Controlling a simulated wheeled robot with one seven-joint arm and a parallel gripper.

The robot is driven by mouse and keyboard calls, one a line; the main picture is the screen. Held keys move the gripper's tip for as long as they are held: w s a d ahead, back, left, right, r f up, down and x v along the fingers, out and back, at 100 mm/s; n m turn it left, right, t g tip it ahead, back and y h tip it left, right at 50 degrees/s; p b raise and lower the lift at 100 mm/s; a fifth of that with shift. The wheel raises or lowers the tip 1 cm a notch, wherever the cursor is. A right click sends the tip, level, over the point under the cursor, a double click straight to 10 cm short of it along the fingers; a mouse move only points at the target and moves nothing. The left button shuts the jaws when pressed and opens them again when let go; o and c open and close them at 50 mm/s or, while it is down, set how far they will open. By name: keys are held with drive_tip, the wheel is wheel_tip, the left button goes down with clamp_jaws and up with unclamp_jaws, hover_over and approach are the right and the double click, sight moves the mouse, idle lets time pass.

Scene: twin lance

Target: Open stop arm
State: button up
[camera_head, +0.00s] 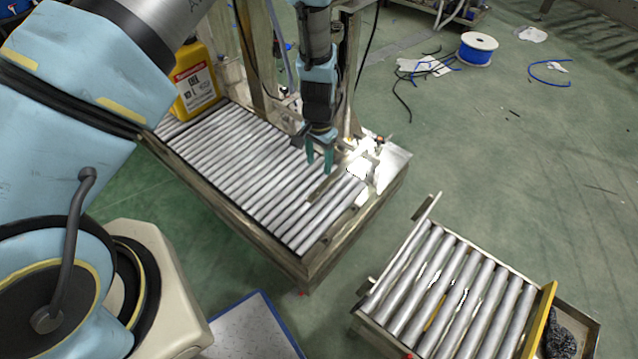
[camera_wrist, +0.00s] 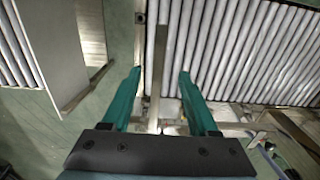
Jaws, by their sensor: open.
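The stop arm appears to be the narrow flat metal bar (camera_wrist: 157,75) lying over the rollers in the wrist view. In the head view, it seems to be the thin bar (camera_head: 322,187) near the right end of the larger roller conveyor (camera_head: 225,215). My gripper (camera_head: 319,168) points down over that end, its teal fingers apart. In the wrist view, the bar runs between the open fingers of my gripper (camera_wrist: 159,74), with a gap on each side. Whether the fingertips reach down to the bar's height is unclear.
A yellow jug (camera_head: 192,82) stands at the conveyor's far left end. A metal upright (camera_head: 262,65) rises behind the rollers. A second, shorter roller conveyor (camera_head: 408,279) stands at lower right across a floor gap. A blue cable spool (camera_head: 477,48) sits on open floor behind.

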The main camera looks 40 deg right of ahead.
sight(319, 189)
wheel_tip(319, 189, down, 11)
drive_tip(key=shift+r+p, duration=0.1)
drive_tip(key=shift+p, duration=1.05)
clamp_jaws()
idle(0.8)
